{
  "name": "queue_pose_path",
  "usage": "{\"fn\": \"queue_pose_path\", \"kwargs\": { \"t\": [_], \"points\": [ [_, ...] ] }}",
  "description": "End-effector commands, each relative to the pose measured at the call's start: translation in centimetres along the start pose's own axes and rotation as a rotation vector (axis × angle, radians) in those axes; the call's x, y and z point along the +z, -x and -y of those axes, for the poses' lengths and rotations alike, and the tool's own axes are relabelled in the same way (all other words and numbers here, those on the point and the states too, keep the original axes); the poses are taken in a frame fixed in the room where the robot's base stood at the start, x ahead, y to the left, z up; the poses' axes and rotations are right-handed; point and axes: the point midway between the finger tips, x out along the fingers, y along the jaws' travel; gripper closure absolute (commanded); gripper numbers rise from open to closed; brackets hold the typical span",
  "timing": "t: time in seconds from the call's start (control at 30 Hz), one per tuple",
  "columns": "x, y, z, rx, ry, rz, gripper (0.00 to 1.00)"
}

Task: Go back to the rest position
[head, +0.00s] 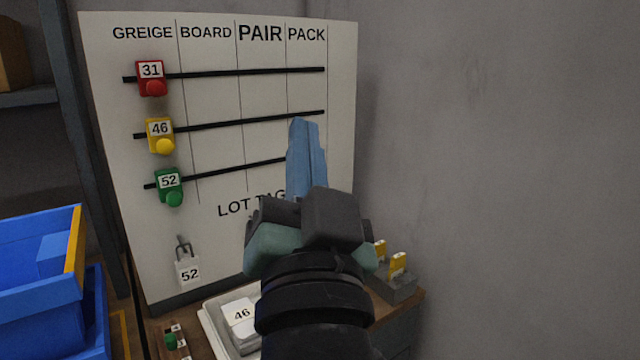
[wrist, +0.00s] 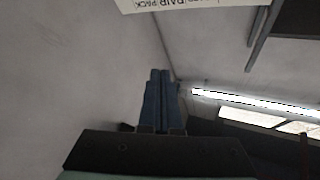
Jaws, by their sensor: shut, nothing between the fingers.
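My gripper (head: 306,125) is raised in front of the lower right part of the white board (head: 230,100) in the head view, its blue fingers pointing up. In the wrist view my gripper (wrist: 160,75) has its two blue fingers together with nothing between them. It points up past the wall, and an edge of the board (wrist: 190,3) shows at the top. My arm hides part of the LOT TAG lettering and the right end of the lowest black rail.
Red slider 31 (head: 151,78), yellow slider 46 (head: 161,135) and green slider 52 (head: 169,187) sit under GREIGE. Tag 52 (head: 188,271) hangs below. A white tray (head: 208,328) holds cards marked 46. Blue bins (head: 40,300) stand left; a grey wall (head: 500,180) stands right.

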Motion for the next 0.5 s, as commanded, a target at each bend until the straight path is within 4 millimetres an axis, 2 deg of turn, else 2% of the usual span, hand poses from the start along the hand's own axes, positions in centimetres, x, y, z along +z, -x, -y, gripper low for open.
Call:
{"fn": "queue_pose_path", "kwargs": {
  "t": [0.03,0.1,0.17,0.2,0.3,0.5],
  "points": [
    [-4.0,0.6,1.7,-0.024,0.124,-0.101,1.00],
    [-8.8,1.9,3.7,-0.032,0.301,-0.235,1.00],
    [-12.9,3.6,5.2,-0.017,0.451,-0.355,1.00],
    [-15.0,2.8,6.2,-0.009,0.487,-0.370,1.00],
    [-17.6,0.8,7.3,-0.009,0.477,-0.353,1.00],
    [-22.3,-2.0,9.5,-0.010,0.474,-0.349,1.00]
  ]
}}
